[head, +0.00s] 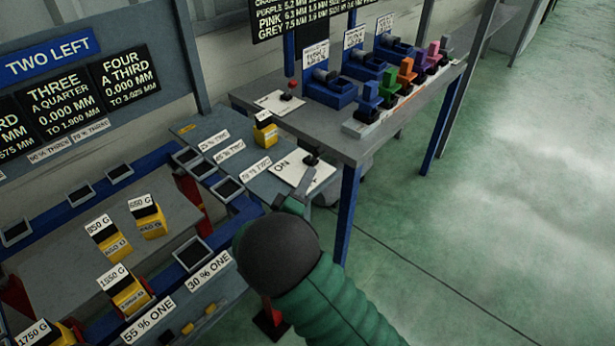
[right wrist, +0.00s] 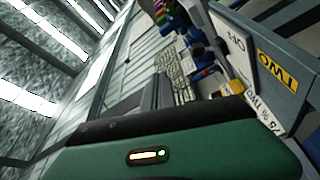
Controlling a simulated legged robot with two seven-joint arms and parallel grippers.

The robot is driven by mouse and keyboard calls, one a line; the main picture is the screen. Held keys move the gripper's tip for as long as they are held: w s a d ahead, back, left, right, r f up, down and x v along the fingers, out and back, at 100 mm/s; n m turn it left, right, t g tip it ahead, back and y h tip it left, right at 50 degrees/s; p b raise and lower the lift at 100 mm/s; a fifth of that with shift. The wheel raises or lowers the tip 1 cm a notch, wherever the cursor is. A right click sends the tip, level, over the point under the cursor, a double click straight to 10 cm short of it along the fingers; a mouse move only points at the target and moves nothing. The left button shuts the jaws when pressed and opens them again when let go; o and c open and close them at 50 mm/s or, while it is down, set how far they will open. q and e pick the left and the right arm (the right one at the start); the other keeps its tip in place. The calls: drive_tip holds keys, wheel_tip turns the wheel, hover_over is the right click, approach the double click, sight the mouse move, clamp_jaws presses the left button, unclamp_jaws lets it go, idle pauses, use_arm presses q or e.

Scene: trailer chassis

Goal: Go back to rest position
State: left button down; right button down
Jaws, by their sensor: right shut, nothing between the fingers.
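My right arm comes in from the bottom of the head view, with a green sleeve and a dark round joint. My left gripper is not in view.
A grey bench (head: 394,131) carries several coloured blocks and blue holders. A low table (head: 180,205) at left holds yellow weights (head: 147,222) inside a blue frame with black pads. A blue leg (head: 348,210) stands close to my arm. Green floor (head: 510,210) at right is clear.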

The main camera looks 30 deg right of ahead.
idle(0.4)
drive_tip(key=s+a+f+m+g+y+p, duration=0.25)
drive_tip(key=s+a+f+y+p, duration=0.2)
drive_tip(key=a+y, duration=0.6)
drive_tip(key=s+d+g+y+p, duration=0.2)
drive_tip(key=s+g+y, duration=0.2)
drive_tip(key=s, duration=1.5)
drive_tip(key=f+m+g, duration=0.1)
drive_tip(key=g, duration=0.2)
drive_tip(key=shift+d, duration=0.4)
drive_tip(key=shift+s+g+y, duration=0.1)
drive_tip(key=shift+g+y, duration=0.15)
